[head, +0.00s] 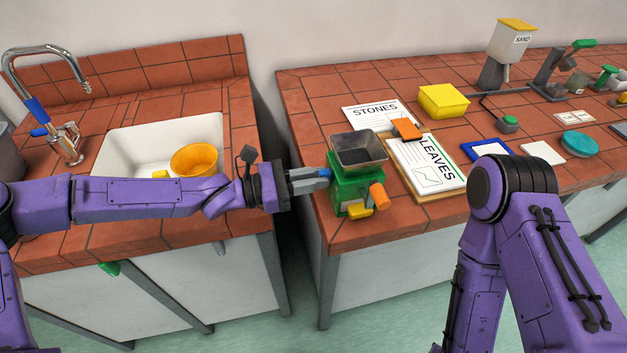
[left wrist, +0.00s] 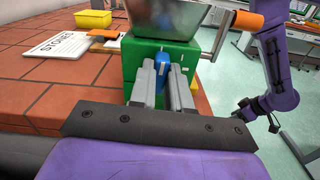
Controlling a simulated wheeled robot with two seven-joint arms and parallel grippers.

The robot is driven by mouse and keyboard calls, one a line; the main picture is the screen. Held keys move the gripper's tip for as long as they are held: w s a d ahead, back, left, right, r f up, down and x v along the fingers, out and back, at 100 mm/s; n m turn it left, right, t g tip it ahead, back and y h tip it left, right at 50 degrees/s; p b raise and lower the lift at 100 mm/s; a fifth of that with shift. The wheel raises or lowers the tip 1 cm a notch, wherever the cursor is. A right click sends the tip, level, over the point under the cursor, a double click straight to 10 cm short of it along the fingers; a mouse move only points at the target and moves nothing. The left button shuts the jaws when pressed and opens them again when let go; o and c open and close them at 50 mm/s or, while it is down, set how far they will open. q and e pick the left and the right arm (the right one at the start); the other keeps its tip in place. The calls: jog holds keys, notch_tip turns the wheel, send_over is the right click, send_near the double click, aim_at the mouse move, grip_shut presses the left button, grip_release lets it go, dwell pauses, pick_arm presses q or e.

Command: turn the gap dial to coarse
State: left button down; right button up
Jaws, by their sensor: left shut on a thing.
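A green grinder (head: 345,191) with a grey metal hopper (head: 358,150) stands at the left front edge of the right bench. An orange crank handle (head: 378,196) sticks out on its right side. My left gripper (head: 322,177) comes from the left and is shut on a blue dial (head: 325,172) on the grinder's side. In the left wrist view the blue dial (left wrist: 162,66) sits between the two grey fingers (left wrist: 162,80), against the green body (left wrist: 125,57). Any dial markings are hidden or too small to read. My right gripper's fingers do not show.
A STONES sheet (head: 360,116), a LEAVES clipboard (head: 422,168), an orange block (head: 406,129) and a yellow box (head: 443,101) lie behind and right of the grinder. A gap separates this bench from the sink bench, where an orange bowl (head: 195,159) sits in the sink (head: 125,150).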

pick_arm(q)
jog(key=shift+s+f+m+b, duration=0.1)
jog(key=shift+f+m+b, duration=0.05)
jog(key=shift+m+b, duration=4.8)
jog(key=shift+s+f+m+b, duration=0.1)
jog(key=shift+m+b, duration=3.55)
jog(key=shift+b, duration=2.55)
jog(key=c, duration=1.1)
grip_release()
jog(key=p+v, duration=0.1)
jog(key=v, duration=0.8)
jog(key=shift+s+a+r, duration=0.15)
jog(key=shift+a, duration=0.25)
jog(key=shift+s+a, duration=0.1)
jog(key=shift+a, duration=0.25)
